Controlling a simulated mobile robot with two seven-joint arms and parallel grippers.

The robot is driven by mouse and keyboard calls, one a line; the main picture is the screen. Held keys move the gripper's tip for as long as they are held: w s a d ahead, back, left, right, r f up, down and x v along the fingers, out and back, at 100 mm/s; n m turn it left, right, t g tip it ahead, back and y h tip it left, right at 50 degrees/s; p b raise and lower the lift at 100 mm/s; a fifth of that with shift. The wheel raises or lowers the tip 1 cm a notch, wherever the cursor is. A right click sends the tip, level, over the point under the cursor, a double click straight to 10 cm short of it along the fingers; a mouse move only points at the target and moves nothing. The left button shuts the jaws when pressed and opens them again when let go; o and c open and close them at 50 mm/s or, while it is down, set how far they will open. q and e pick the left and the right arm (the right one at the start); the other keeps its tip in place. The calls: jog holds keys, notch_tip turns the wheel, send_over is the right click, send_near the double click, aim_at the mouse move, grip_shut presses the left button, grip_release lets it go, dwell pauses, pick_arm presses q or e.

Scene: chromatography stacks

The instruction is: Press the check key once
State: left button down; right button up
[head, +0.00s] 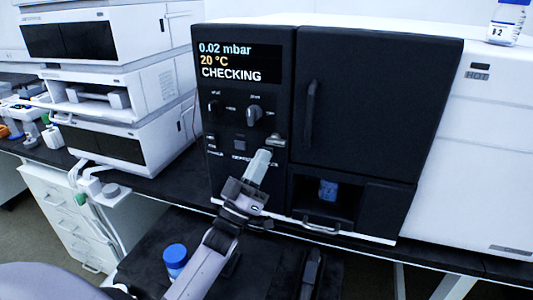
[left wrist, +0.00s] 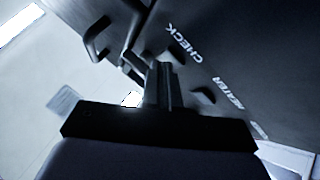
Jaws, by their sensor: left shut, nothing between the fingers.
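The black front panel (head: 225,178) of the instrument stands in the middle of the head view. Its display (head: 238,63) reads "0.02 mbar", "20 °C" and "CHECKING". My left gripper (head: 262,156) is shut and empty, with its fingertips at the lower right of the panel's controls. In the left wrist view the closed fingers (left wrist: 162,85) point at the panel close to the printed word CHECK (left wrist: 183,43). The check key itself is hidden by the fingers or too dark to tell, so I cannot tell whether they touch it. My right gripper is not in view.
Two knobs (head: 254,115) sit above the keys. A black door with a handle (head: 310,103) is to the right, above an open bay holding a blue item (head: 328,189). A blue-capped bottle (head: 175,256) stands low in front. White stacked units (head: 100,90) are at left.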

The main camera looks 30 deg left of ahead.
pick_arm(q)
jog(key=shift+s, duration=0.1)
jog(key=shift+s+d+y+p, duration=0.2)
jog(key=shift+s+y+p, duration=0.1)
jog(key=shift+s+p, duration=0.3)
jog(key=shift+s, duration=0.1)
jog(key=s+p, duration=0.1)
jog(key=s, duration=0.1)
jog(key=s+d+p, duration=0.1)
jog(key=s, duration=0.2)
jog(key=shift+d, duration=0.1)
dwell(1.1)
